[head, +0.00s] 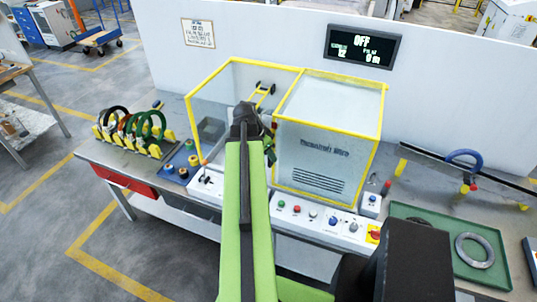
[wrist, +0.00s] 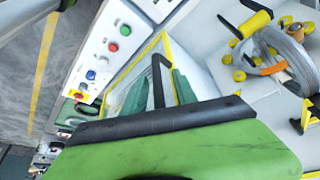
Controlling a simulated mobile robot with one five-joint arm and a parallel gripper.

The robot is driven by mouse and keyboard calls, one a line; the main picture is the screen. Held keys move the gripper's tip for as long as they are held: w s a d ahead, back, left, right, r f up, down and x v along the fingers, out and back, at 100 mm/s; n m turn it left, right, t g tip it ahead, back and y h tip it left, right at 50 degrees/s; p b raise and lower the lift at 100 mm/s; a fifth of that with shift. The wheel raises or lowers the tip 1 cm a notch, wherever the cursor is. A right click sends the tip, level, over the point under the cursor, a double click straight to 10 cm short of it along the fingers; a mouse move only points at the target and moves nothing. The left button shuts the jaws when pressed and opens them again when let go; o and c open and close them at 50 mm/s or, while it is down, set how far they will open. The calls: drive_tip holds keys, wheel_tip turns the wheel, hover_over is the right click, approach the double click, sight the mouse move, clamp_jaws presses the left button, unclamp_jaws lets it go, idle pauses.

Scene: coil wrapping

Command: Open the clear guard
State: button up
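The clear guard (head: 216,110) is a see-through cover with yellow edges on the left part of the bench machine. A pale box with yellow edges, dark lettering and vent slots (head: 320,150) adjoins it on the right. My gripper (head: 246,118) is at the end of my green arm, in front of the guard's right part near the box. In the wrist view a yellow-edged clear panel (wrist: 138,76) shows beyond my gripper's dark edge, with a black bent bar (wrist: 157,80) in front of it. The fingertips are not clear, and I cannot tell whether they touch the guard.
A grey coil (wrist: 284,48) with orange tape sits among yellow rollers. Buttons (head: 297,209) line the machine's front. Several coils stand in a rack (head: 140,148) at left. A green tray (head: 442,255) with a grey ring (head: 474,250) lies at right.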

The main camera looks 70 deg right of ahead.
drive_tip(key=p+v, duration=1.5)
drive_tip(key=v, duration=0.2)
drive_tip(key=shift+r, duration=0.15)
drive_tip(key=shift+s, duration=0.1)
drive_tip(key=w+a+f+n+t+b, duration=0.1)
drive_tip(key=w+a+f+n+b, duration=0.2)
drive_tip(key=w+a+f+b, duration=0.4)
drive_tip(key=w+a+f+n+t+b, duration=0.15)
drive_tip(key=w+a+f+b, duration=0.3)
drive_tip(key=w+a, duration=0.6)
drive_tip(key=w+a+f+n+t+b, duration=0.1)
drive_tip(key=w+a+f+n+b, duration=0.35)
drive_tip(key=w+a+f, duration=0.35)
drive_tip(key=w+a+f+n+y+b, duration=0.1)
drive_tip(key=a+f+n+b, duration=0.1)
drive_tip(key=a+n, duration=0.3)
drive_tip(key=w+a+f+n+y+b, duration=0.1)
drive_tip(key=a+n, duration=0.4)
drive_tip(key=a, duration=0.8)
drive_tip(key=w+a+f+n+y+b, duration=0.1)
drive_tip(key=a+f+n+b, duration=0.3)
drive_tip(key=a, duration=0.6)
drive_tip(key=shift+w+n+g+y+b, duration=0.4)
drive_tip(key=shift+w+n+b, duration=0.2)
drive_tip(key=shift+w+n, duration=0.35)
